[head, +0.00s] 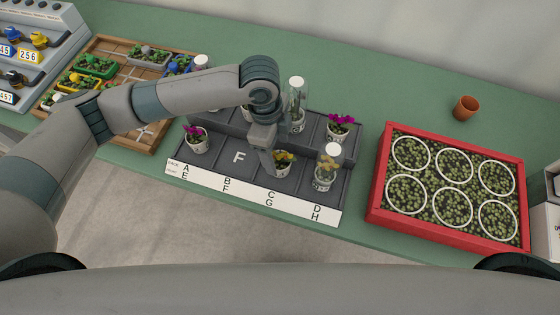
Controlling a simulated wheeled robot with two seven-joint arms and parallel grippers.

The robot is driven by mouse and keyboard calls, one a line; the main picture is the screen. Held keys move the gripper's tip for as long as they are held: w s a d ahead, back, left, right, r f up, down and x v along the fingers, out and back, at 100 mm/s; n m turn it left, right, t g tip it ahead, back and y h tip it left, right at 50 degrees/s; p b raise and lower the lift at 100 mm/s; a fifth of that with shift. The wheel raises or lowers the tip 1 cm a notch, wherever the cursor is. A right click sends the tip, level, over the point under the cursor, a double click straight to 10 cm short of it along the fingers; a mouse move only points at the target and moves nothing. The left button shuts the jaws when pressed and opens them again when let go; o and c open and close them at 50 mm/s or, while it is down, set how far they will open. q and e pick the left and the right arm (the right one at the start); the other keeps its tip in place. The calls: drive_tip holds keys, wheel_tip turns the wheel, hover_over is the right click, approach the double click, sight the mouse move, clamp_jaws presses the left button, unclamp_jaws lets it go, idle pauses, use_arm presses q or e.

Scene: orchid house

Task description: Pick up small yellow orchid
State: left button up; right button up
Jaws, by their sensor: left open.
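A small yellow orchid (283,158) in a white pot stands in the front row of the dark grey stepped tray (238,178), in the compartment above the label G. My left gripper (272,165) reaches down from above at the left side of this plant. Its fingers overlap the pot's left side in the head view. It is open; the gap between the fingers is hard to see, and I cannot tell whether they touch the pot. My right gripper is out of view.
A magenta orchid (341,124) and another covered plant (297,104) stand behind. A red crate (375,195) is at right, a terracotta pot (466,108) behind it.

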sight(280, 162)
use_arm(q)
drive_tip(key=shift+s+d+f+p, duration=0.1)
drive_tip(key=shift+s+f+p, duration=0.05)
drive_tip(key=shift+f+p, duration=0.2)
drive_tip(key=f, duration=0.1)
drive_tip(key=f+p, duration=0.1)
drive_tip(key=f, duration=0.2)
drive_tip(key=shift+s+d+p, duration=0.25)
drive_tip(key=shift+d+p, duration=0.05)
drive_tip(key=shift+p, duration=0.05)
drive_tip(key=shift+f, duration=0.2)
drive_tip(key=c, duration=1.2)
